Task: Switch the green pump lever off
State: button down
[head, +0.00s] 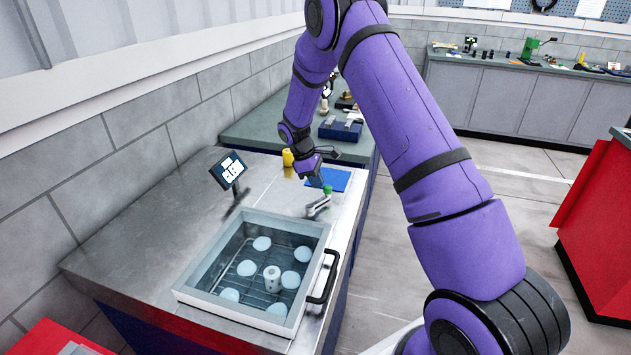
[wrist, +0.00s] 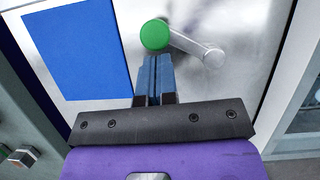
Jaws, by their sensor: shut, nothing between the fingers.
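The green pump lever is a grey metal arm (head: 317,206) with a round green knob (head: 328,189), set on the steel counter beyond the tray. In the wrist view the green knob (wrist: 155,34) is just past my fingertips, and the metal arm (wrist: 190,42) runs right and slightly down to a round pivot (wrist: 213,57). My gripper (head: 316,182) is shut and empty, pointing down close to the knob. In the wrist view my gripper's fingertips (wrist: 154,58) lie together just below the knob; I cannot tell if they touch it.
A blue mat (head: 338,179) lies beside the lever; a yellow object (head: 288,158) stands behind. A small screen (head: 229,168) stands left. The counter's right edge is close.

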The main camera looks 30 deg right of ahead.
aim_at(326, 189)
jog(key=shift+s+d+m, duration=0.2)
jog(key=shift+s+m, duration=0.05)
jog(key=shift+m, duration=0.35)
jog(key=shift+s+d+m+g+y, duration=0.2)
jog(key=shift+s+m+g+y, duration=0.15)
jog(key=shift+m, duration=0.25)
jog(key=s+m, duration=0.1)
jog(key=m+y, duration=0.1)
jog(key=m, duration=0.1)
jog(key=shift+s+d+g, duration=0.35)
jog(key=s+m, duration=0.1)
jog(key=m, duration=0.1)
jog(key=m+y, duration=0.1)
jog(key=shift+s+d+m+y, duration=0.1)
jog(key=shift+s+m+y, duration=0.15)
jog(key=shift+s+m, duration=0.15)
jog(key=shift+s+a+m+y, duration=0.25)
jog(key=shift+s+m+y, duration=0.5)
jog(key=shift+m, duration=0.75)
jog(key=shift+s, duration=0.1)
